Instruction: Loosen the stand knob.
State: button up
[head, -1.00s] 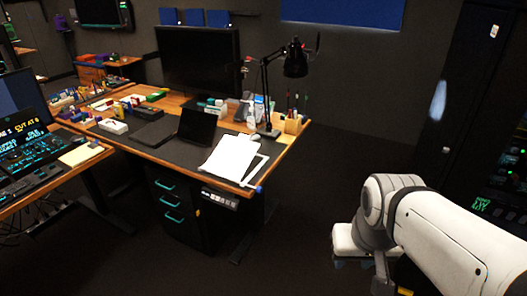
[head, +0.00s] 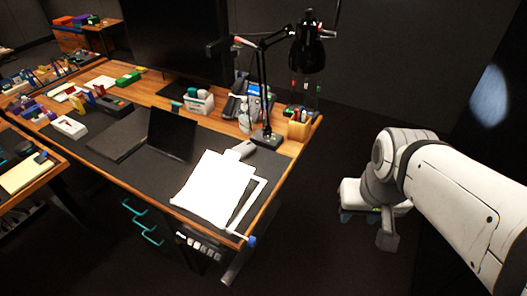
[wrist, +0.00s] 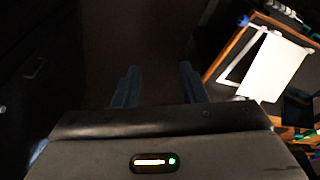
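A small blue knob (head: 251,240) sits at the front right corner of the desk, at the end of a white frame (head: 250,207). White sheets (head: 214,186) lie beside and partly over the frame. In the wrist view, the blue knob (wrist: 244,20) shows at the upper right, near the frame and sheets. My gripper (wrist: 158,86) has its two bluish fingers apart with nothing between them. In the head view, my gripper (head: 360,217) is right of the desk, clear of it and well apart from the knob. Its fingers are small and dark there.
The desk (head: 285,150) carries a black lamp (head: 307,55), a laptop (head: 172,134), a pen holder (head: 299,127) and a large monitor (head: 170,40). A drawer unit with teal handles (head: 142,222) stands underneath. Dark floor between desk and arm looks clear.

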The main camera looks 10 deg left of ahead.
jog(key=shift+w, duration=0.3)
jog(key=shift+w, duration=0.1)
